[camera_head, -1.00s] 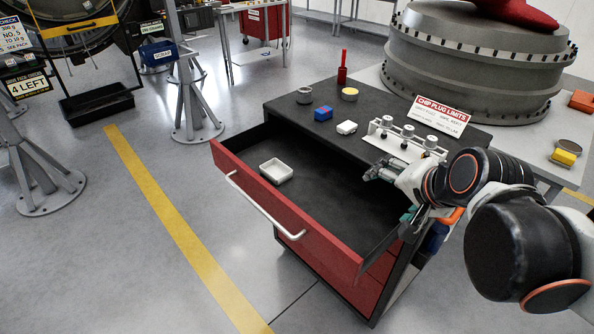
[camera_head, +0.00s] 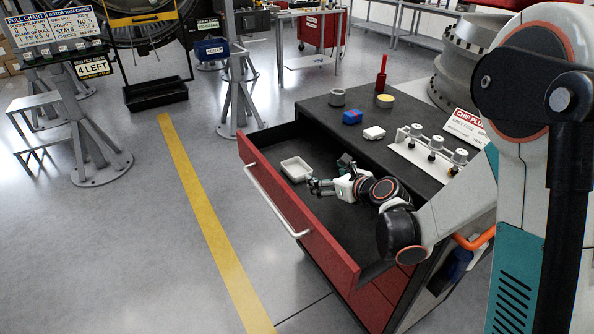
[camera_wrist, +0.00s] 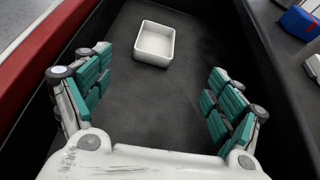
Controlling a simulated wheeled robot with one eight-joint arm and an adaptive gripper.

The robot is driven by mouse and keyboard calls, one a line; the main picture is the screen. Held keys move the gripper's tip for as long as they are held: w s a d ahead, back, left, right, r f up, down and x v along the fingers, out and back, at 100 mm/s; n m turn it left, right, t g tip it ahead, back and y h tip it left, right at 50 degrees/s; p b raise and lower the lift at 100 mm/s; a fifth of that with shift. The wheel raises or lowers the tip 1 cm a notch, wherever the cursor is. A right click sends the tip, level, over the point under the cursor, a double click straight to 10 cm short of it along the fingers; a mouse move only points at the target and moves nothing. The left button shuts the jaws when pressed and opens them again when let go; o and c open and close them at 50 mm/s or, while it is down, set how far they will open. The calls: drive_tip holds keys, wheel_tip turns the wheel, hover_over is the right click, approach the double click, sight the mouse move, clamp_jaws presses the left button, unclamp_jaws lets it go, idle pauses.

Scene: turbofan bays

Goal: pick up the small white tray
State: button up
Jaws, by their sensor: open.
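The small white tray (camera_head: 296,168) is an open, shallow rectangular box. It sits upright and looks empty on the dark floor of the open red drawer (camera_head: 285,208), towards the drawer's far left end. My gripper (camera_head: 318,187) is over the drawer, just to the right of the tray and apart from it. In the wrist view my gripper (camera_wrist: 151,95) is open, its teal-padded fingers wide apart. The tray (camera_wrist: 154,44) shows there beyond the fingertips, near the middle top. Nothing is between the fingers.
The drawer's red front and dark side walls rise around the tray. On the cabinet top stand a blue block (camera_head: 352,117), a small white block (camera_head: 374,133), a grey ring (camera_head: 337,97) and a white rack with knobs (camera_head: 428,152). The drawer floor around the tray is clear.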

drive_tip(key=shift+w+a+f+m, duration=0.3)
drive_tip(key=shift+w+f+m, duration=0.1)
drive_tip(key=shift+f, duration=0.15)
drive_tip(key=b, duration=0.3)
hover_over(303, 180)
drive_tip(key=s+d, duration=0.2)
drive_tip(key=d, duration=0.1)
drive_tip(key=f, duration=0.3)
drive_tip(key=shift+a+f, duration=0.1)
drive_tip(key=shift+a, duration=0.15)
drive_tip(key=w+a+f+b, duration=0.2)
drive_tip(key=shift+w+a+f, duration=0.25)
drive_tip(key=shift+w+f, duration=0.1)
drive_tip(key=shift+f, duration=0.05)
drive_tip(key=shift+w+a, duration=0.15)
drive_tip(key=shift+w, duration=0.15)
drive_tip(key=c, duration=1.2)
